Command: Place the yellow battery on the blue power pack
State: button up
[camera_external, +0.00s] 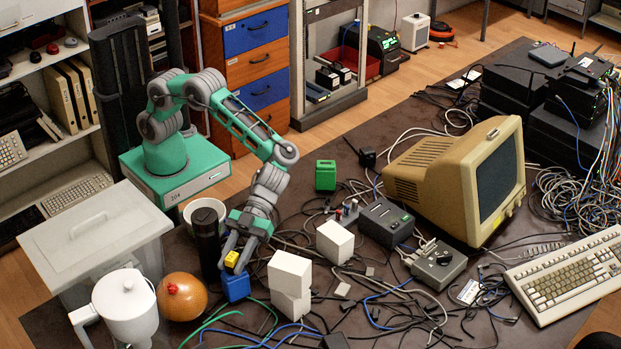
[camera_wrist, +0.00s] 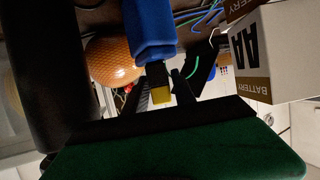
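The yellow battery (camera_external: 232,259) is a small block between the fingertips of my gripper (camera_external: 235,258). The blue power pack (camera_external: 236,287) is directly below it on the dark table. In the wrist view my gripper's dark fingers (camera_wrist: 161,76) lie close on both sides of the yellow battery (camera_wrist: 160,97), and I see them as shut on it. The blue power pack (camera_wrist: 152,32) is just beyond the fingertips there. The battery is right over the pack; whether they touch is hard to tell.
White battery boxes (camera_external: 290,277) stand close to the right. An orange ball (camera_external: 182,297), a black cylinder (camera_external: 207,243) and a white pitcher (camera_external: 127,306) stand to the left. Cables (camera_external: 225,325) lie in front. A beige monitor (camera_external: 465,180) is farther right.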

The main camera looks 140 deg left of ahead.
jog(key=shift+o, duration=1)
jog(key=shift+r, duration=0.25)
jog(key=v, duration=1.2)
